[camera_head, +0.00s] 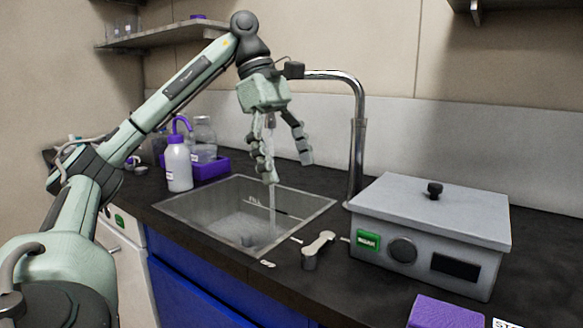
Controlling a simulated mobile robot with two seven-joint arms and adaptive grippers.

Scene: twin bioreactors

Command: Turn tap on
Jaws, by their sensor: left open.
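The chrome tap (358,160) stands behind the right side of the sink (185,213), its spout arching left behind my gripper. A grey lever handle (318,245) sits on the dark counter at the sink's front right corner. A pale vertical streak (272,212), which looks like running water, drops below the spout into the sink. My left gripper (288,170) hangs over the sink, fingers down, open and empty, in front of the spout end and apart from the lever. My right gripper is out of view.
A grey lidded box (432,222) with a green label stands right of the lever. A purple block (445,312) is at the front right. A wash bottle (178,163) and a purple tray (212,167) stand left of the sink. A shelf (165,35) hangs at upper left.

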